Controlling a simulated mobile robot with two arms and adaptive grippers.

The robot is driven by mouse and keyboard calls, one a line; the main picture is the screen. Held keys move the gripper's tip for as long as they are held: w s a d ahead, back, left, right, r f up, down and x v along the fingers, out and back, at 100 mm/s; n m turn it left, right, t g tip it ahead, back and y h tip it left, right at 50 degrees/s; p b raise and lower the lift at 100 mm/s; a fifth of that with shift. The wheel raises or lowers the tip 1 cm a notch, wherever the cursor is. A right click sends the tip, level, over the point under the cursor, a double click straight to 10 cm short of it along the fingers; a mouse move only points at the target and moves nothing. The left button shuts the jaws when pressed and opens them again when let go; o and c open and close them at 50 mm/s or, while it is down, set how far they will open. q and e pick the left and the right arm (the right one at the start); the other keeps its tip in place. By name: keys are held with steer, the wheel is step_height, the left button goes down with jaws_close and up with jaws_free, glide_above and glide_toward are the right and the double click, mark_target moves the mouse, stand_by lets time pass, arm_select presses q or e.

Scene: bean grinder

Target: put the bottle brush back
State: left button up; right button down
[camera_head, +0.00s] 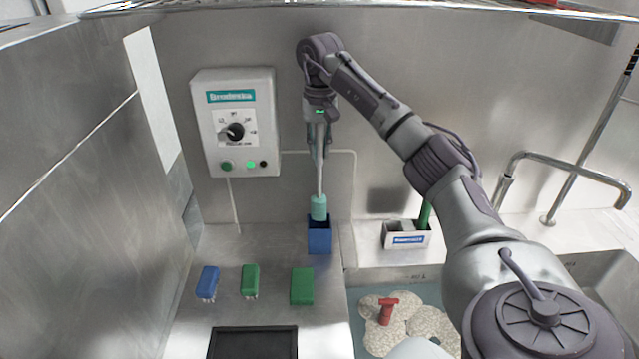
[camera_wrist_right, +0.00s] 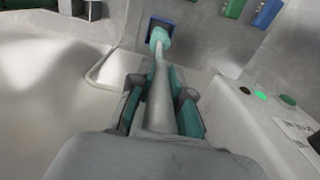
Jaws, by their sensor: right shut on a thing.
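The bottle brush (camera_head: 319,206) has a long pale handle and a teal head, and it hangs upright with the head down. My right gripper (camera_head: 319,150) is shut on its handle near the top; the handle also shows between the fingers in the wrist view (camera_wrist_right: 160,100). The blue square holder (camera_head: 319,241) stands on the steel counter right below the brush head. The head's lower end overlaps the holder's opening in the head view; I cannot tell whether it is inside or just above. In the wrist view, part of the holder (camera_wrist_right: 152,23) shows behind the head. My left gripper is not in view.
A control box (camera_head: 235,122) is on the back wall, left of my right gripper. Blue (camera_head: 208,281) and green (camera_head: 250,279) brushes and a green block (camera_head: 302,286) lie in front. A white caddy (camera_head: 406,236) stands right of the holder, with a sink (camera_head: 600,262) further right.

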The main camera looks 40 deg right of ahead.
steer(key=p, duration=0.2)
glide_above(319, 197)
steer(key=f, duration=0.7)
steer(key=shift+w+d, duration=0.1)
steer(key=shift+d, duration=0.1)
step_height(319, 197, down, 4)
steer(key=shift+w+r+p, duration=0.1)
steer(key=shift+r+p, duration=0.05)
steer(key=shift+p, duration=0.7)
steer(key=shift+w+d+f, duration=0.1)
steer(key=shift+f, duration=0.4)
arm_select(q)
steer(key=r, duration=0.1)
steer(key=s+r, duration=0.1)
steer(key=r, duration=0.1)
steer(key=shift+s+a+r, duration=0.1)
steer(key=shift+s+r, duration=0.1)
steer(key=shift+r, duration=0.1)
arm_select(e)
steer(key=c, duration=1.1)
jaws_free()
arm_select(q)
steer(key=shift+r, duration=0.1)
arm_select(e)
steer(key=shift+r, duration=0.1)
